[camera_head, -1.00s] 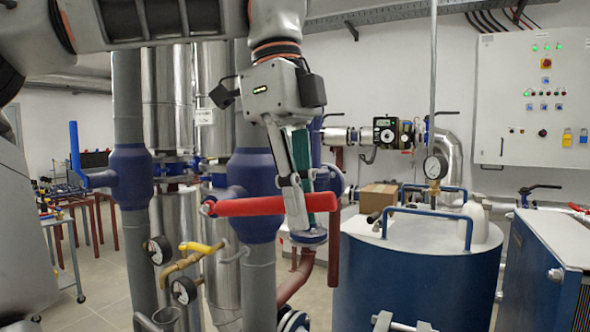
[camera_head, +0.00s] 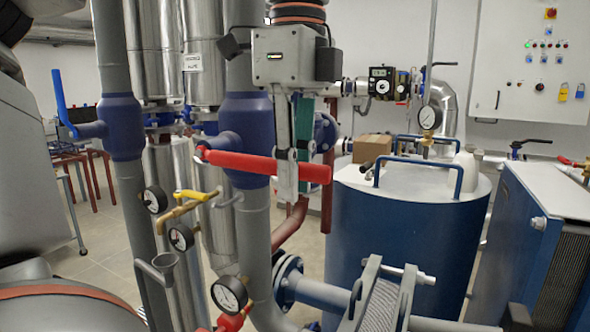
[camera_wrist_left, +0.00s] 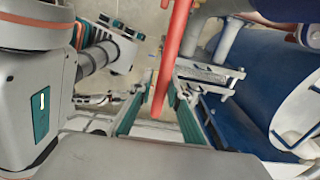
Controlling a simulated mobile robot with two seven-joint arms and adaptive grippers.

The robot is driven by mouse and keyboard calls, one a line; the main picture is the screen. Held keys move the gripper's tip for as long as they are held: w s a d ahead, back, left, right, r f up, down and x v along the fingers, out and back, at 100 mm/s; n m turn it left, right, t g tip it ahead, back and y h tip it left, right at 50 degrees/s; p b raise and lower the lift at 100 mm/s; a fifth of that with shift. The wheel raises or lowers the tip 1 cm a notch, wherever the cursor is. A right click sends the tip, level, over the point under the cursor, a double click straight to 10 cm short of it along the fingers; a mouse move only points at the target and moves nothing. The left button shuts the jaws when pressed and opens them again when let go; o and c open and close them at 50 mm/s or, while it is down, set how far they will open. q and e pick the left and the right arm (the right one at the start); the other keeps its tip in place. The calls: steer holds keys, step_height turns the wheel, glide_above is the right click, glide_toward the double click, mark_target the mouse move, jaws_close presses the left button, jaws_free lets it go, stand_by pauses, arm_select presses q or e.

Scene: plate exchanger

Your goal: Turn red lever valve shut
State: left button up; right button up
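The red lever (camera_head: 245,163) stretches sideways in front of the blue valve body (camera_head: 245,125) on a grey vertical pipe. It slopes slightly down to the right in the head view. My left gripper (camera_head: 292,180) reaches down from above near the lever's free end, with one finger in front of the lever. In the left wrist view, the red lever (camera_wrist_left: 177,45) runs between the two spread fingers (camera_wrist_left: 160,118), with gaps beside it. Contact with the lever cannot be told. My right gripper is not in view.
A blue tank (camera_head: 400,235) with rail handles stands close on the right. A yellow-handled valve (camera_head: 197,195) and pressure gauges (camera_head: 180,237) sit below left of the lever. Another blue valve with an upright blue handle (camera_head: 63,100) is at left. Grey pipework fills the lower front.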

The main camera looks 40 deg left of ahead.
arm_select(q)
steer(key=shift+o, duration=0.3)
steer(key=shift+r, duration=0.1)
steer(key=shift+w+r, duration=0.1)
steer(key=shift+r, duration=0.4)
step_height(320, 180, up, 11)
steer(key=shift+d, duration=0.1)
stand_by(0.6)
